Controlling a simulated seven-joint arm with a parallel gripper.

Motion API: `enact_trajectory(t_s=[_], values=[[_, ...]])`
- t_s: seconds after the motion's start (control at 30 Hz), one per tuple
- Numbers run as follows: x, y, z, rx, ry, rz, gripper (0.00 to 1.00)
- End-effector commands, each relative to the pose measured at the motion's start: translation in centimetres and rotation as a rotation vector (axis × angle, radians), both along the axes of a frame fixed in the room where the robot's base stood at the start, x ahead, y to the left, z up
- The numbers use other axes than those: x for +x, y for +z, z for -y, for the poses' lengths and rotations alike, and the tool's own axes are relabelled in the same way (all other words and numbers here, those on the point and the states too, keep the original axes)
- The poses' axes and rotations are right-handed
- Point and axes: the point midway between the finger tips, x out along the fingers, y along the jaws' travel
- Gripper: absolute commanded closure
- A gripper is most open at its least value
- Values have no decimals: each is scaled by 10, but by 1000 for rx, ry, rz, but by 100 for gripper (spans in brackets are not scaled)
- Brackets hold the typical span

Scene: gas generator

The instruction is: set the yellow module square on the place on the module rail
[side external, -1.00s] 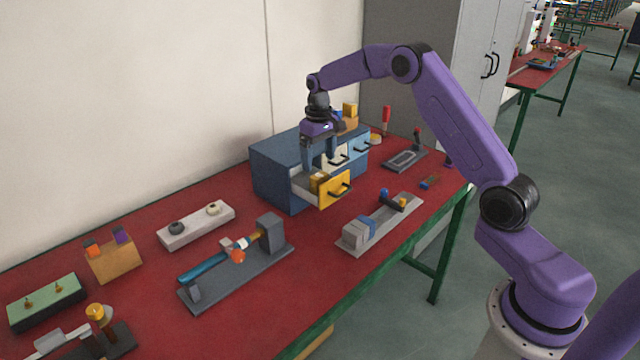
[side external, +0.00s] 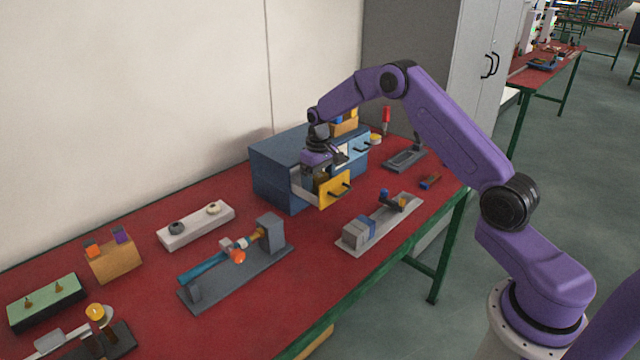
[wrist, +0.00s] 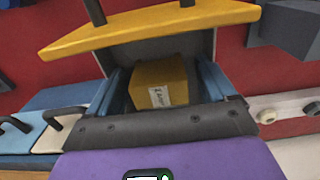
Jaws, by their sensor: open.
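The yellow module (wrist: 160,83), a block with a small white label, sits inside the open yellow-fronted drawer (side external: 334,192) of the blue cabinet. My gripper (side external: 320,178) reaches down into this drawer. In the wrist view its blue fingers stand open, one on each side of the module; whether they touch it I cannot tell. The side view mostly hides the module behind the gripper and drawer front. What looks like the module rail (side external: 385,228) is a pale base in front of the cabinet, with grey and blue blocks at its near end.
The blue cabinet (side external: 275,170) stands against the wall side. A grey fixture with a blue-handled part (side external: 205,266) lies to the left. A white strip with two knobs (side external: 196,225) is behind it. Red tabletop is clear between drawer and rail.

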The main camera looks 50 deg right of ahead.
Motion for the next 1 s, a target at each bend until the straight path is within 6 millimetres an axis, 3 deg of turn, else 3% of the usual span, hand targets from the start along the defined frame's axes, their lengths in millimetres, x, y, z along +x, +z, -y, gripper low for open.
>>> enact_trajectory(t_s=[0.13, 0.17, 0.3, 0.33, 0.53, 1.0], values=[[0, 0, 0, 0, 0, 0, 16], [0, 0, 0, 0, 0, 0, 22], [0, 0, 0, 0, 0, 0, 68], [0, 0, 0, 0, 0, 0, 72], [0, 4, 0, 0, 0, 2, 72], [0, 37, 0, 0, -1, 2, 72]])
